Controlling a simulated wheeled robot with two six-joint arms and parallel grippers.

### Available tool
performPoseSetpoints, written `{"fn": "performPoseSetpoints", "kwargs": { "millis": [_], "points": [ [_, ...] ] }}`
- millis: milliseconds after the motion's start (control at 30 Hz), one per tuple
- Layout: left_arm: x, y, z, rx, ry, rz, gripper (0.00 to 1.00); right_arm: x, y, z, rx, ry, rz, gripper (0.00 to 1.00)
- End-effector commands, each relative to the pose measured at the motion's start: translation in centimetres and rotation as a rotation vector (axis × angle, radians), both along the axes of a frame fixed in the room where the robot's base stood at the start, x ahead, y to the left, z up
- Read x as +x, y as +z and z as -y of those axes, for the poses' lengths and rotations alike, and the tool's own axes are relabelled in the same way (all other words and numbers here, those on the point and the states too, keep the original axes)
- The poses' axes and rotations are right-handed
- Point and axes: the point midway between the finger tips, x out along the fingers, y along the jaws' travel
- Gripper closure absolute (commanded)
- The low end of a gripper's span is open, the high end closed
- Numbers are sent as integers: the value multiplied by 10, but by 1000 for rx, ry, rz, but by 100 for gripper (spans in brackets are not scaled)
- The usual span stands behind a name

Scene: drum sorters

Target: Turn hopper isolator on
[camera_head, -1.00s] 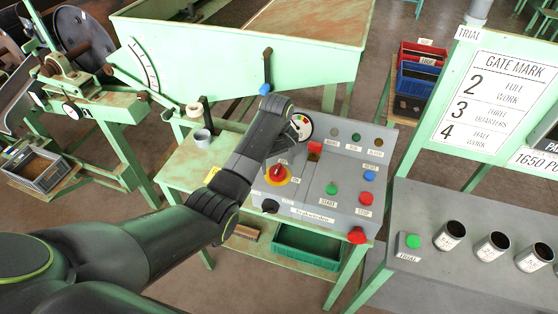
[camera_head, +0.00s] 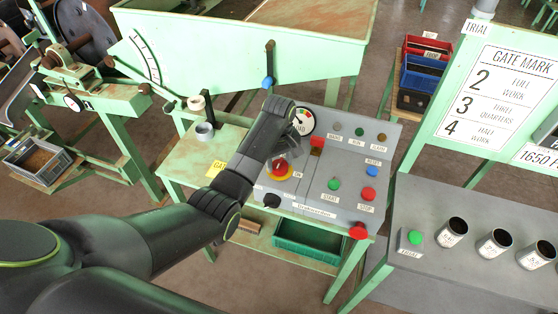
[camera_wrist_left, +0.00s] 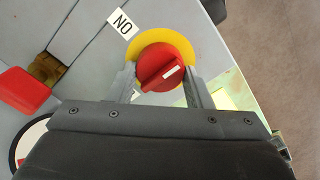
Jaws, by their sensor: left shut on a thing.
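The hopper isolator is a red rotary knob (camera_head: 279,169) on a yellow disc, at the left of the sloping grey control panel (camera_head: 318,204). In the left wrist view the red knob (camera_wrist_left: 165,68) sits between the two grey fingers of my left gripper (camera_wrist_left: 163,88), which is shut on it. The knob's grip bar lies aslant, with a white mark towards one end. The ON label (camera_wrist_left: 122,23) shows upside down at the disc's upper left there. In the head view my left gripper (camera_head: 284,158) reaches down over the knob and partly hides it. My right gripper is not in view.
A green START button (camera_head: 334,184), red STOP button (camera_head: 368,194) and blue button (camera_head: 372,171) sit right of the knob. A round dial (camera_head: 304,121) stands behind my wrist. The green hopper (camera_head: 230,50) rises behind.

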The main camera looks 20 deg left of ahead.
Motion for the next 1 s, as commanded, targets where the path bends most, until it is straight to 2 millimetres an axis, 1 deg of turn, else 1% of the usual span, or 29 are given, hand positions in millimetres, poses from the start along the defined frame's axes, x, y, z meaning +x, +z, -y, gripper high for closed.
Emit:
{"fn": "performPoseSetpoints", "kwargs": {
  "millis": [167,367,1000],
  "points": [
    [1,0,0,1,-35,3,77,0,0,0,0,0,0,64],
    [1,0,0,1,-143,3,77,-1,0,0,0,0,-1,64],
    [2,1,2,3,-732,5,77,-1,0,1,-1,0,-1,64]
  ]
}}
